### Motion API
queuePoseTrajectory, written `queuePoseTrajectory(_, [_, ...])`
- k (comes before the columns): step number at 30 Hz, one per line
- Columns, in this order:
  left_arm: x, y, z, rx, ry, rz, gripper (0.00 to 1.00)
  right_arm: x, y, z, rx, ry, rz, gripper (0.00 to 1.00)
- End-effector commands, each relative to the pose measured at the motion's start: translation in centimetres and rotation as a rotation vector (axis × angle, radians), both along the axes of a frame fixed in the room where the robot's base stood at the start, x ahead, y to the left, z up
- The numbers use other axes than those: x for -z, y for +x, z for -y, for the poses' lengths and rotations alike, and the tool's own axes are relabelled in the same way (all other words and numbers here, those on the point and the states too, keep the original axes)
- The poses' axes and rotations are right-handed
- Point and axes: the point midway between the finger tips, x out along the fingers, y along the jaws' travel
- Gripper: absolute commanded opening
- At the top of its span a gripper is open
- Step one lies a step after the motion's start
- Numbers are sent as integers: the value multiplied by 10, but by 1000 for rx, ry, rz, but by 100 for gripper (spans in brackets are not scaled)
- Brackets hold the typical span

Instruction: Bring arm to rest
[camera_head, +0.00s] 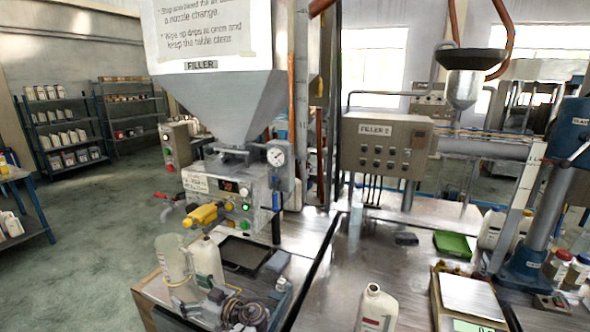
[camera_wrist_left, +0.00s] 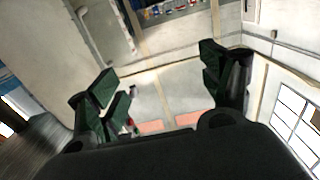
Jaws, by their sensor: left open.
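My left gripper (camera_wrist_left: 165,80) shows in the left wrist view with its two dark green fingers wide apart. It is open, and nothing is between the fingers. Behind them are pale walls and floor, well away from the fingers. In the head view I cannot clearly make out the left gripper. My right gripper is in neither view. A white bottle (camera_head: 377,308) stands upright at the front of the metal table (camera_head: 350,260). Another white bottle (camera_head: 207,262) stands beside a translucent jug (camera_head: 172,258) below the filler (camera_head: 220,100).
A blue press stand (camera_head: 545,215) is at the right edge. Dark coiled items (camera_head: 240,308) lie at front left. Filler 2's control box (camera_head: 385,145) stands behind. Bare tabletop lies around the front bottle.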

Motion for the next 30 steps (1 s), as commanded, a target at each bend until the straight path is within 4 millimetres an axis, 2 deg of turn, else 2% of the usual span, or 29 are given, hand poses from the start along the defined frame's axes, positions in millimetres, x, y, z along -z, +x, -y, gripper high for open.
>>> queuePoseTrajectory(10, [12,-9,-3,-1,-37,-54,80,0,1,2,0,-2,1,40])
queuePoseTrajectory(17, [28,-22,-7,0,-87,-132,80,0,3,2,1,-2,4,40])
queuePoseTrajectory(25, [57,-49,-12,21,-184,-283,80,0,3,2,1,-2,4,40])
queuePoseTrajectory(30, [84,-79,-12,68,-284,-440,80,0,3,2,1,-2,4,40])
